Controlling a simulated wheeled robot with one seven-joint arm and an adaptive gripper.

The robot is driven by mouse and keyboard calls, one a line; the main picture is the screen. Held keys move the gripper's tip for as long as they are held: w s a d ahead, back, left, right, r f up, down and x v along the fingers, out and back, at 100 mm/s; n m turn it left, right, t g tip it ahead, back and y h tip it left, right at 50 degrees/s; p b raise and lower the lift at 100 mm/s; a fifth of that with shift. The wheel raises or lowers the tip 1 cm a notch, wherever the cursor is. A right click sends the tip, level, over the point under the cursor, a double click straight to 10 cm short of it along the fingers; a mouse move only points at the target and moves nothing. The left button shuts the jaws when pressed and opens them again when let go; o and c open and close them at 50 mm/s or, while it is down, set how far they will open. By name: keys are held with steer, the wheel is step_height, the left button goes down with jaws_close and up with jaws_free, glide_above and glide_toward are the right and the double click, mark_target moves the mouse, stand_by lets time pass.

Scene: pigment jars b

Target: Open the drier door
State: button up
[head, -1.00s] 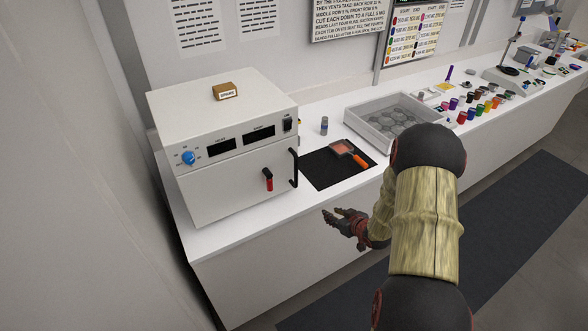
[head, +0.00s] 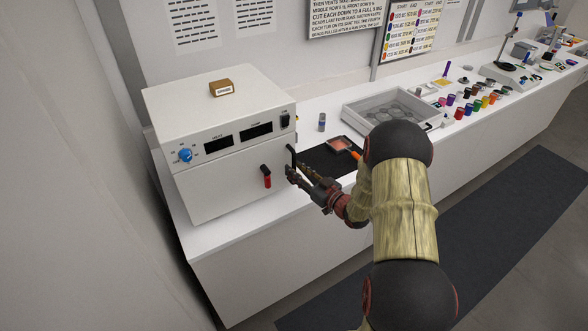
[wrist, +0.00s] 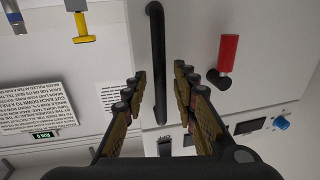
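The white drier (head: 225,150) stands on the left end of the bench with its front door shut. A black bar handle (wrist: 157,60) is at the door's right edge in the head view, where my gripper partly hides it. A red latch lever (head: 266,177) is left of the handle; it also shows in the wrist view (wrist: 228,54). My gripper (head: 290,172) is at the handle. In the wrist view my gripper (wrist: 158,82) is open, with one finger on each side of the handle and a visible gap on both sides.
A black mat (head: 318,160) with an orange-handled tool lies right of the drier, partly behind my arm. A grey tray (head: 385,108) and several coloured jars stand further right. A small brown block (head: 221,88) sits on top of the drier.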

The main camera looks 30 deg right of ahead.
steer(key=shift+w+a, duration=0.2)
steer(key=shift+w, duration=0.5)
steer(key=c, duration=0.3)
steer(key=c, duration=0.4)
jaws_close()
